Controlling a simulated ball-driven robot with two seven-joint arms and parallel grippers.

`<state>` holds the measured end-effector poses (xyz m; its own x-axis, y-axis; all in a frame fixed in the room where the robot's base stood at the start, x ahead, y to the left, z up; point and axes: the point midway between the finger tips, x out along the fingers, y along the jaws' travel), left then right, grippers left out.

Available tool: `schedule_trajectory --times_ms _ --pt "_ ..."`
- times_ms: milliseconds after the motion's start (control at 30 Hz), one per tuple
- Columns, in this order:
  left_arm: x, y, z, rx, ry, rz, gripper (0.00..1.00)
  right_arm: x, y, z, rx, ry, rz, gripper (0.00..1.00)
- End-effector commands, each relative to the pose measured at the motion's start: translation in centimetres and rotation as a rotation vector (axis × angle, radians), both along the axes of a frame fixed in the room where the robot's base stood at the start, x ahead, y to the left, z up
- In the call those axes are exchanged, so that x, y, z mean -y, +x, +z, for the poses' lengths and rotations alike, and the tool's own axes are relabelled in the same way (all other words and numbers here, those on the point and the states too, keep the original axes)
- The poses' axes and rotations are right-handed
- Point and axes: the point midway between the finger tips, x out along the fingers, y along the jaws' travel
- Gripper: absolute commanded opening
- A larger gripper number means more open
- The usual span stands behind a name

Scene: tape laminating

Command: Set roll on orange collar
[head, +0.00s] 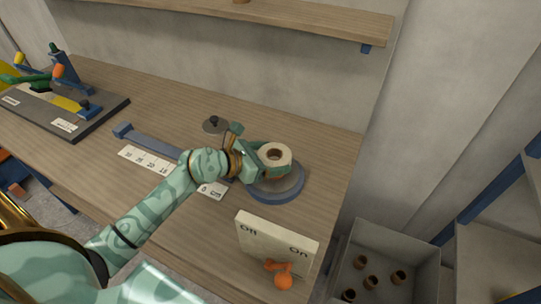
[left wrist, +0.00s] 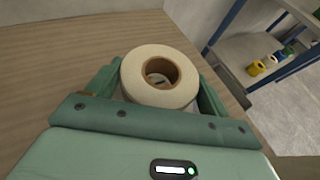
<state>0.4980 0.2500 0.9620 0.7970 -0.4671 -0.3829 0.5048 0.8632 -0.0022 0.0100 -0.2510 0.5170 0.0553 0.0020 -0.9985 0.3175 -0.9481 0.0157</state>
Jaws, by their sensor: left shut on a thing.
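A cream tape roll (head: 275,156) with a brown core is in my left gripper (head: 262,160). The left wrist view shows the roll (left wrist: 160,77) between the two green fingers, with its core hole facing the camera. In the head view the roll is over a round grey disc with a blue rim (head: 276,197); I cannot tell whether they touch. I cannot make out an orange collar for certain; the roll and gripper hide part of the disc. An orange piece (head: 59,71) shows on a device at the far left. My right gripper is not in view.
An Off/On panel (head: 275,243) with an orange lever (head: 283,279) stands at the table's near right. A grey lid with a dark knob (head: 214,126) lies behind my gripper. A ruler strip (head: 145,160) lies left. A grey bin (head: 414,249) with brown cores stands beyond the right edge.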

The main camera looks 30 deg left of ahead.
Motion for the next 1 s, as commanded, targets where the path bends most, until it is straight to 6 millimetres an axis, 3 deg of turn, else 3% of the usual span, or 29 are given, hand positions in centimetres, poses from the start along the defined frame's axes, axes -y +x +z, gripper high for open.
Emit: schedule_trajectory --times_ms 200,233,300,533,667,1000 --pt "0.0 0.0 -0.4 -0.001 0.001 0.0 0.56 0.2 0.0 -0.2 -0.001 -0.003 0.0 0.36" --pt "0.0 0.0 -0.4 -0.001 0.001 0.0 0.85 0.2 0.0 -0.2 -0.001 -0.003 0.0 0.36" --pt "0.0 0.0 -0.4 -0.001 0.001 0.0 1.0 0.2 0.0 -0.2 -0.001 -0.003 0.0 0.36" --pt "0.0 0.0 -0.3 0.0 0.0 0.0 1.0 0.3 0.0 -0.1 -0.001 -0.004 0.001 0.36" --pt "0.0 0.0 1.1 0.002 0.0 0.001 1.0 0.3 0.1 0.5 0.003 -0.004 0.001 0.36" --pt "-3.7 -6.4 3.9 -0.003 0.004 -0.001 1.0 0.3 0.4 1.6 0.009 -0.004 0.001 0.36"
